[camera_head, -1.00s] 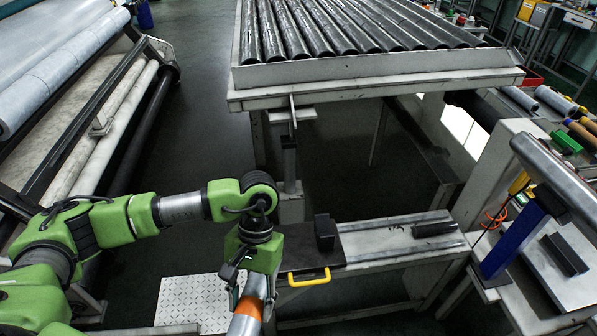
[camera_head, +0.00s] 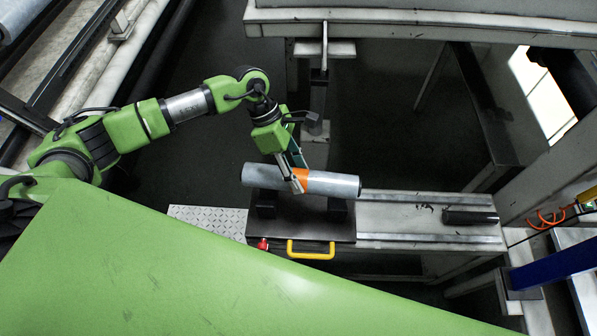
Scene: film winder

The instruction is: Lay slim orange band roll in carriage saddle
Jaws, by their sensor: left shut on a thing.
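The slim roll (camera_head: 333,184) is pale grey with an orange band around its middle. It lies nearly level, left to right, across the carriage saddle, over its two dark blocks (camera_head: 265,207). I cannot tell whether it rests on them or is just above. The carriage (camera_head: 300,229) is a dark plate with a yellow handle (camera_head: 311,254) at its front. My left gripper (camera_head: 297,181) reaches down from behind and is shut on the roll at the orange band. My right gripper is not in view.
The carriage sits at the left part of a pale rail bench (camera_head: 400,215). A dark block (camera_head: 470,217) lies further right on the bench. A blue post (camera_head: 550,264) stands at the right. A pale frame edge (camera_head: 420,22) runs along the back.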

